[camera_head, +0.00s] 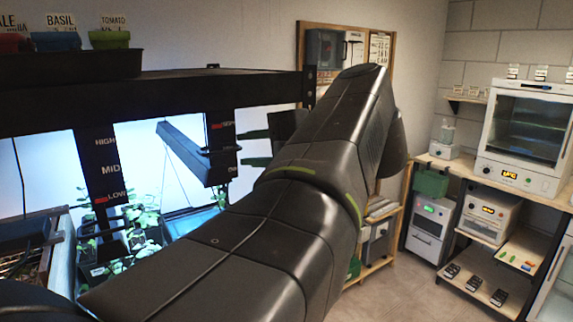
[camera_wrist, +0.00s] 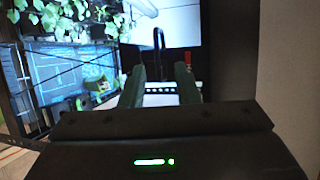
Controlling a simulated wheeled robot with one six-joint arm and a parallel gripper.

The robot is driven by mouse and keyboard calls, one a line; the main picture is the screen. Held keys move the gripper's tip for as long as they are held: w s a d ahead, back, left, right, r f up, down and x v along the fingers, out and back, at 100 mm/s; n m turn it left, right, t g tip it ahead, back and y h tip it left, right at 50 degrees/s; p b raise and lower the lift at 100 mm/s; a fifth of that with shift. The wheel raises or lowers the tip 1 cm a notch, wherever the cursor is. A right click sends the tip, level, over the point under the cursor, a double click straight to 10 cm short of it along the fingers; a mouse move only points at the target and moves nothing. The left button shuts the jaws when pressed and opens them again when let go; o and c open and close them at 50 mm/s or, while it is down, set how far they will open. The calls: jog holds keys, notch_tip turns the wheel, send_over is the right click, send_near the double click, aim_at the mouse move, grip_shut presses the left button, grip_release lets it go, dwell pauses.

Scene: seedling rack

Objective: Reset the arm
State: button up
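My arm (camera_head: 290,205) reaches from the bottom left of the head view up to the right, bends at a high elbow and folds back toward the rack. My gripper (camera_head: 255,148) is partly behind the arm, with its two dark green fingers pointing left toward the rack. In the wrist view my gripper (camera_wrist: 161,75) shows its two fingers apart, with a clear gap and nothing held between them. Beyond the gap are a pale strip with dark dots and a black hook-like shape (camera_wrist: 157,40).
The black seedling rack (camera_head: 200,88) stands at the left, with a hanging lamp bar (camera_head: 190,150), level labels and seedlings (camera_head: 140,220) below. Labelled pots (camera_head: 55,40) stand on top. A white oven-like cabinet (camera_head: 525,130) stands on the right bench. Floor (camera_head: 400,295) is clear at bottom middle.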

jog(key=p+x, duration=0.2)
jog(key=x, duration=0.7)
jog(key=shift+r, duration=0.1)
dwell(0.4)
